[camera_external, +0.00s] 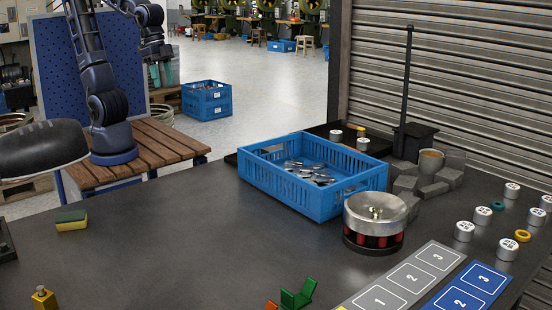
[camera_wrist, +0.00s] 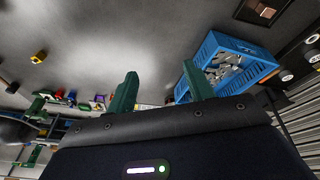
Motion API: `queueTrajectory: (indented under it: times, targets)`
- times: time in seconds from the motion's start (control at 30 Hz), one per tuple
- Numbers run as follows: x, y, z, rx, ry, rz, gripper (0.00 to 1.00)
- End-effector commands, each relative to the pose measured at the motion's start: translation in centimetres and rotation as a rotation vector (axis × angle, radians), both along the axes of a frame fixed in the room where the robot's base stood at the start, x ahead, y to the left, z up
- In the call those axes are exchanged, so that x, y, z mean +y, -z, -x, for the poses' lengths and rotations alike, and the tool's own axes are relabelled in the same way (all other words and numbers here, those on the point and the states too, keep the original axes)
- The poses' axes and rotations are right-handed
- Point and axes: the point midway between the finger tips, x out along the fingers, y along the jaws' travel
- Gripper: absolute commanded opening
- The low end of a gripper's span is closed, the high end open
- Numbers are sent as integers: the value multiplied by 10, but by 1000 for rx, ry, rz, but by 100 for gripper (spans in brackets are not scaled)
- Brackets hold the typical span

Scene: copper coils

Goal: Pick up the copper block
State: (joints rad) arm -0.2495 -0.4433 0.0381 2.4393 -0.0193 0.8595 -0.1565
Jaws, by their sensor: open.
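No copper block can be made out for certain. In the wrist view a small copper-brown square (camera_wrist: 267,11) shows inside a dark frame at the top right; it is too small to identify. My gripper (camera_external: 162,75) is raised at the upper left in the external view, its teal fingers pointing down, well away from the items on the table. In the wrist view my gripper (camera_wrist: 160,92) has its two green fingers wide apart, with nothing between them.
A blue crate (camera_external: 325,212) with metal discs stands mid-table. Right of it are a round metal-topped device (camera_external: 374,245), grey blocks and several white cylinders. A sponge (camera_external: 71,225) and a small brass-coloured piece (camera_external: 44,299) lie at left. The table (camera_external: 170,250) is clear between them.

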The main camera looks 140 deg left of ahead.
Motion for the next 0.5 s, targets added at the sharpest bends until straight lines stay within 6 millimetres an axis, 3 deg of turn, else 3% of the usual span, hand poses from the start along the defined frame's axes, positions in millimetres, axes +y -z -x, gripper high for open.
queueTrajectory:
  times: [0.23, 0.5]
  targets:
    - [69, 32, -30, 52, -238, 51, 53]
    - [152, 77, -42, 101, -493, 100, 53]
